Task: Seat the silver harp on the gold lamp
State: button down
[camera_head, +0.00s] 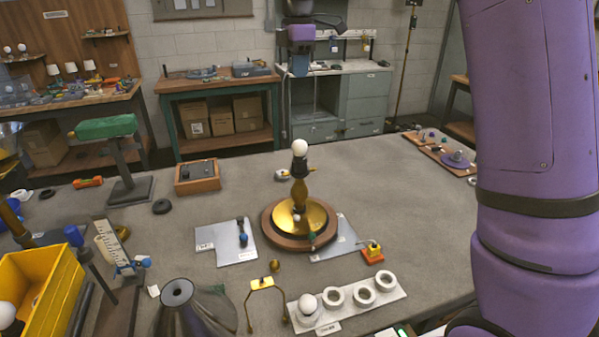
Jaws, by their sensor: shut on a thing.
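The gold lamp (300,190) stands upright on a round wooden stand near the middle of the table, with a white bulb (300,147) at its top and a dark socket below it. My gripper (300,68) is at the top centre of the picture, higher in the frame than the bulb and apart from the lamp. It is shut on a thin thing, most likely the silver harp, whose outline is lost against the pale bench behind. No silver harp can be made out on the table.
A white holder (365,293) with rings and a bulb, a grey conical shade (190,308), a yellow bin (38,292) and a green-topped stand (105,128) stand around the lamp. My purple arm fills the right side. The table right of the lamp is mostly clear.

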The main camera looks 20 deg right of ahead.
jog(key=shift+f, duration=0.9)
jog(key=shift+f, duration=1.85)
jog(key=shift+f, duration=2.95)
dwell(0.7)
jog(key=c, duration=0.9)
grip_release()
